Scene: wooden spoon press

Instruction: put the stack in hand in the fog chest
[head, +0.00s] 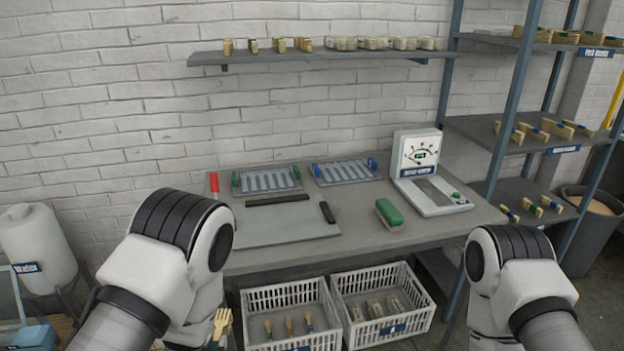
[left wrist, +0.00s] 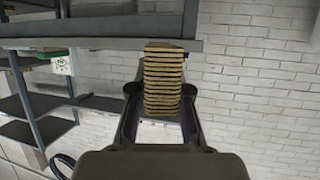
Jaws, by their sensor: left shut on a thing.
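The stack (left wrist: 165,78) is a neat pile of thin light-wood pieces. In the left wrist view it stands between the two fingers of my left gripper (left wrist: 161,97), which is shut on it. In the head view a light-wood, fork-like end (head: 222,322) shows beside my left arm at the bottom; most of that gripper is hidden behind the arm. My right gripper is out of sight, with only its arm at the lower right. I cannot pick out a fog chest for sure in either view.
A water tank (head: 38,250) stands at the far left, above a partly visible blue box (head: 30,337). The workbench (head: 300,258) holds slotted trays, a gauge device (head: 420,155) and a green-topped block (head: 389,212). White crates (head: 300,295) sit below it. Shelving stands at the right.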

